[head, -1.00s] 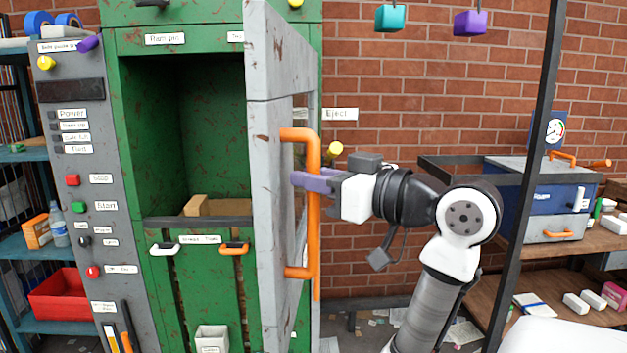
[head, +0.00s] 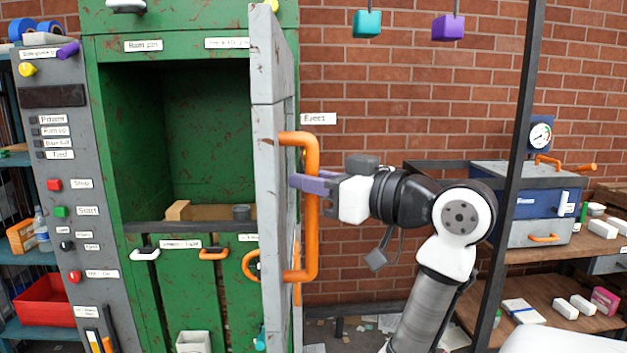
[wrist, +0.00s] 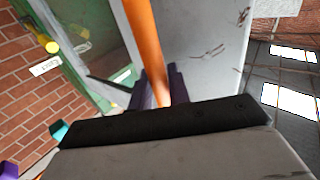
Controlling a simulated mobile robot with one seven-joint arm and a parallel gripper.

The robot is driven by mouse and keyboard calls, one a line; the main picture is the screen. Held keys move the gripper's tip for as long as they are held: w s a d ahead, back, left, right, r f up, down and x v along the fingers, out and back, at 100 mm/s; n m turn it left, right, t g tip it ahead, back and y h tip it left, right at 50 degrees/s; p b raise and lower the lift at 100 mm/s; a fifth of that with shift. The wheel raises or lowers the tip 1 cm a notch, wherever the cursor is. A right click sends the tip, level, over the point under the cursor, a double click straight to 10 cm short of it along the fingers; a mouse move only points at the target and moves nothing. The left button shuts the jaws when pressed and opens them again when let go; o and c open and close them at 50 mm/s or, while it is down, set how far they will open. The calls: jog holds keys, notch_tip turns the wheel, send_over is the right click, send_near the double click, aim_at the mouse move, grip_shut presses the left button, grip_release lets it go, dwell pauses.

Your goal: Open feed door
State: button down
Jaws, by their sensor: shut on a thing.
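The feed door (head: 269,180) is a worn grey panel on the right side of the green machine (head: 118,140). It stands swung well open, seen nearly edge-on. Its orange bar handle (head: 312,240) runs upright along the door. My gripper (head: 302,182) comes from the right, with its purple fingers shut on the handle's upright bar. In the wrist view the orange handle (wrist: 146,45) passes between the purple fingers, and the grey door (wrist: 195,60) lies behind it. The open chamber shows a light brown block (head: 178,210) and a dark round object (head: 241,212) on its floor.
A grey control panel (head: 62,180) with labelled buttons is on the left. A dark upright post (head: 519,150) stands right of my arm. A bench with a blue box (head: 520,205) is at the right. Teal (head: 367,24) and purple (head: 447,28) cubes hang above.

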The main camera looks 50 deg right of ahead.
jog(key=shift+w+d+r, duration=0.1)
jog(key=c, duration=1.6)
grip_release()
jog(key=shift+o, duration=1.1)
jog(key=shift+w+d, duration=0.1)
jog(key=shift+s, duration=0.2)
jog(key=s+d+b, duration=0.1)
jog(key=s+b, duration=0.3)
jog(key=s, duration=0.9)
jog(key=shift+s+d, duration=0.2)
jog(key=shift+d, duration=0.1)
